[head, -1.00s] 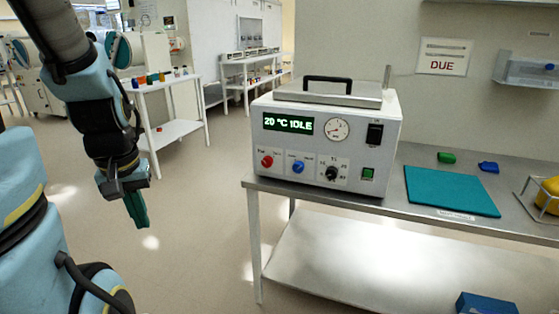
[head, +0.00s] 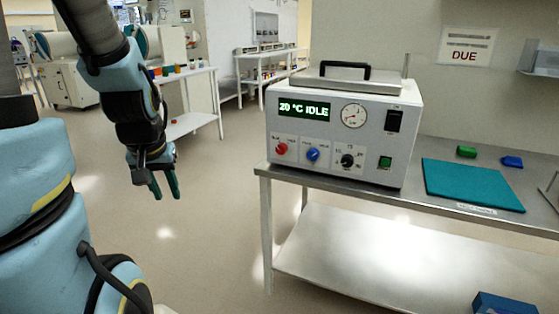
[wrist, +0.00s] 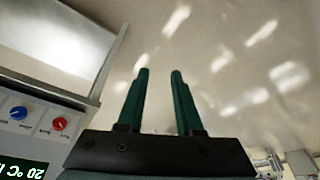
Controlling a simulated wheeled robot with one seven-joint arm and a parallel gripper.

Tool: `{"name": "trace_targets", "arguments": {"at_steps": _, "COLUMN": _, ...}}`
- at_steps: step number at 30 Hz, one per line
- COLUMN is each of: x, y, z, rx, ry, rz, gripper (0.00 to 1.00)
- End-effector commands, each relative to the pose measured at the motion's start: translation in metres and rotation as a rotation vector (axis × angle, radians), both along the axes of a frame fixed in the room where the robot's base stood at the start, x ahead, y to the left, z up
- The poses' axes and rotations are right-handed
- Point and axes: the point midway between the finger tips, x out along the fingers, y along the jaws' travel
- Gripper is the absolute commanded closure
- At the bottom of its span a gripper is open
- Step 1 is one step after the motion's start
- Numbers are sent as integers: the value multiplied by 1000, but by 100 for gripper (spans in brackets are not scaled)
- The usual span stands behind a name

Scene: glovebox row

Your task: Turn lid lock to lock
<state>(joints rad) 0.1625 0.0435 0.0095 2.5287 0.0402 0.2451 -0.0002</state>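A white bench unit (head: 343,131) with a metal lid (head: 340,79) and black lid handle (head: 344,65) stands on a steel bench. Its display (head: 304,107) reads 20 °C IDLE. Below are a red knob (head: 281,149), a blue knob (head: 312,154) and a black knob (head: 347,161); their labels are too small to read, so I cannot tell which is the lid lock. The red knob (wrist: 60,124) and blue knob (wrist: 18,113) also show in the wrist view. My gripper (head: 166,191) is open and empty, left of the unit over the floor, touching nothing; its green fingers (wrist: 160,75) are apart.
The steel bench (head: 405,205) holds a teal mat (head: 470,185), a green block (head: 466,152) and a blue block (head: 511,162) right of the unit. A blue box (head: 505,305) sits low at right. Floor left of the bench is clear.

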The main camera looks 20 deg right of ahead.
Motion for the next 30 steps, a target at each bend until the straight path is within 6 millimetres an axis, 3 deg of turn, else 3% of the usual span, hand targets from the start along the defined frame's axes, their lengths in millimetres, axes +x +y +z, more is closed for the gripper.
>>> {"name": "trace_targets", "arguments": {"at_steps": 1, "x": 18, "y": -10, "z": -28, "rx": -3, "ry": -68, "rz": -38, "gripper": 58}}
{"name": "trace_targets", "arguments": {"at_steps": 3, "x": 43, "y": -25, "z": -42, "rx": -12, "ry": -169, "rz": -90, "gripper": 50}}
{"name": "trace_targets", "arguments": {"at_steps": 10, "x": 109, "y": -87, "z": -66, "rx": -69, "ry": -497, "rz": -261, "gripper": 25}}
{"name": "trace_targets", "arguments": {"at_steps": 15, "x": 138, "y": -142, "z": -74, "rx": -140, "ry": -734, "rz": -392, "gripper": 24}}
{"name": "trace_targets", "arguments": {"at_steps": 19, "x": 148, "y": -187, "z": -76, "rx": -210, "ry": -908, "rz": -490, "gripper": 24}}
{"name": "trace_targets", "arguments": {"at_steps": 24, "x": 146, "y": -234, "z": -72, "rx": -305, "ry": -1098, "rz": -596, "gripper": 24}}
{"name": "trace_targets", "arguments": {"at_steps": 30, "x": 138, "y": -261, "z": -63, "rx": -371, "ry": -1209, "rz": -656, "gripper": 24}}
